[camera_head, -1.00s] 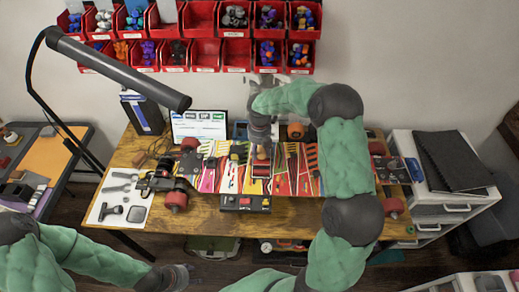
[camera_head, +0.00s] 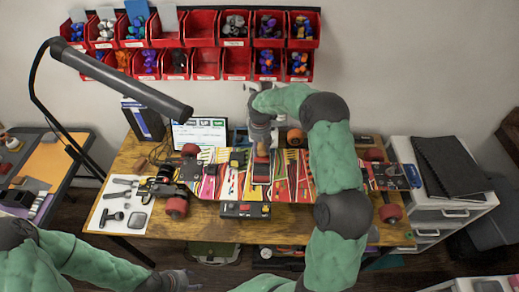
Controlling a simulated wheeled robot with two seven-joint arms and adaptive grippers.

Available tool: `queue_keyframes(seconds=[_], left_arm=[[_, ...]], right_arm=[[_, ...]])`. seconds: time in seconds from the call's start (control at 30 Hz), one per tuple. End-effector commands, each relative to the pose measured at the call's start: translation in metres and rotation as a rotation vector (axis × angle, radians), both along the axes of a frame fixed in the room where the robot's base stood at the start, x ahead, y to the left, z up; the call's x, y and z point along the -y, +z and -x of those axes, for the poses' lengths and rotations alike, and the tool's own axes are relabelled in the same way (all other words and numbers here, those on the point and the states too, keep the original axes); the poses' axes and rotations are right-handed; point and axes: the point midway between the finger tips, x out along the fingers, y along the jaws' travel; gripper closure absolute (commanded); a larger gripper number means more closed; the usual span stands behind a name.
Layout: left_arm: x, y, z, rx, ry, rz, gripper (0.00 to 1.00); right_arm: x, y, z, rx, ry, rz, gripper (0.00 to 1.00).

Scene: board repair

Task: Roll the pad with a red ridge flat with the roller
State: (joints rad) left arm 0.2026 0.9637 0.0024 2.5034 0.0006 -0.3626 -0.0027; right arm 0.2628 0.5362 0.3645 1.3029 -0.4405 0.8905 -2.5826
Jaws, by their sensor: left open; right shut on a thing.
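A colourful striped board (camera_head: 225,181) with red wheels lies across the wooden table, with dark pads on its top. One dark pad with a reddish edge (camera_head: 261,173) sits near the board's middle. My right gripper (camera_head: 261,150) reaches down from above, just behind this pad, and is shut on a small orange-brown thing, likely the roller. The gripper and wrist partly hide it, so I cannot tell whether it touches the pad. My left gripper (camera_head: 188,280) is open and empty, low in the picture, in front of the table and away from the board.
A white mat with tools (camera_head: 120,208) lies at left. A screen (camera_head: 200,133) and an orange roll (camera_head: 296,137) stand behind the board. A lamp arm (camera_head: 120,82) hangs over the left.

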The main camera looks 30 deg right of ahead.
Motion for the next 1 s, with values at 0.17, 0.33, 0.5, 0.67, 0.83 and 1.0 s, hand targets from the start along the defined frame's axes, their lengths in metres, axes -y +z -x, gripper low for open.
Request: queue_keyframes(seconds=[0.17, 0.33, 0.5, 0.67, 0.83, 1.0], left_arm=[[0.000, 0.002, 0.000, 0.000, 0.000, 0.000, 0.50], [0.000, 0.002, 0.000, 0.000, 0.000, 0.000, 0.50], [0.000, 0.004, 0.000, 0.000, 0.000, 0.000, 0.50], [0.000, 0.006, 0.000, 0.000, 0.000, 0.000, 0.50], [0.000, 0.009, 0.000, 0.000, 0.000, 0.000, 0.50], [0.000, 0.010, 0.000, 0.000, 0.000, 0.000, 0.50]], right_arm=[[0.005, -0.003, -0.008, -0.004, 0.000, -0.001, 0.77], [0.007, -0.004, -0.010, -0.005, 0.000, -0.002, 0.77], [0.004, -0.003, -0.005, -0.007, 0.002, -0.002, 0.77], [-0.002, -0.003, 0.004, -0.008, 0.002, -0.002, 0.77], [-0.007, -0.002, 0.012, -0.008, 0.001, -0.002, 0.77], [-0.010, -0.003, 0.017, -0.007, 0.001, -0.002, 0.77]])
